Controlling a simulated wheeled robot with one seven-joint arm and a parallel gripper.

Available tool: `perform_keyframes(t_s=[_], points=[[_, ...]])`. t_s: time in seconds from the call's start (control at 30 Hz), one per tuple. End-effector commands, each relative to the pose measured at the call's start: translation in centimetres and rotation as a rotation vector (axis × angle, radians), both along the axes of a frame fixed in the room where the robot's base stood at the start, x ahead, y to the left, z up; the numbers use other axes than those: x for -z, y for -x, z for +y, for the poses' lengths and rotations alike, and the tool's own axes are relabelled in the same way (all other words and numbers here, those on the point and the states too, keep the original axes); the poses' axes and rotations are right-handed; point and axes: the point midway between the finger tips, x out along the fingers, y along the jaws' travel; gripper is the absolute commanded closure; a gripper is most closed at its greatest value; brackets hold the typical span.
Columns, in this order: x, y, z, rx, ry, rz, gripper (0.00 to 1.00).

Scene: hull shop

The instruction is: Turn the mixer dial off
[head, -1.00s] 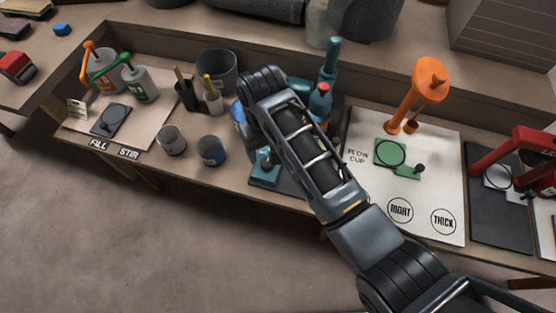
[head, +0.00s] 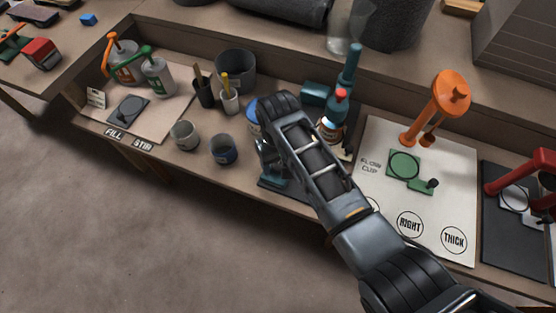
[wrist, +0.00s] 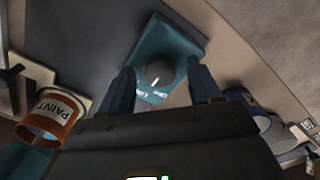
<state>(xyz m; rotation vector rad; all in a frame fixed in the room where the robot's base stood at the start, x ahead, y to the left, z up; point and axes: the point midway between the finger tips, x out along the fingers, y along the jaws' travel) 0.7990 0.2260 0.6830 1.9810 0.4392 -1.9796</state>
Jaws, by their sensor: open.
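In the wrist view the mixer dial (wrist: 159,73) is a dark round knob with a white pointer mark, set on a teal base (wrist: 183,42). Small white labels by the dial are too small to read surely. My gripper (wrist: 162,74) is open, its two fingers on either side of the dial with gaps visible. I cannot tell its exact height over the dial. In the head view the teal mixer's upright (head: 351,68) rises behind my arm, and part of its base (head: 272,182) shows at the bench's front. My arm hides the gripper and dial there.
A paint tin (wrist: 47,120) stands left of my gripper in the wrist view. The flow-cup board (head: 450,205) with an orange stand (head: 447,95) lies right.

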Motion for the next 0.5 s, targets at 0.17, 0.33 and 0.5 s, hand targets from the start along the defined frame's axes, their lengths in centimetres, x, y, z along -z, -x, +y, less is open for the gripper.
perform_keyframes(t_s=[0.17,0.33,0.5], points=[[-0.03,-0.01,0.0,0.0,0.0,0.0,0.46],[-0.03,0.0,0.0,0.0,0.0,0.0,0.62],[-0.03,0.0,0.0,0.0,0.0,0.0,0.78]])
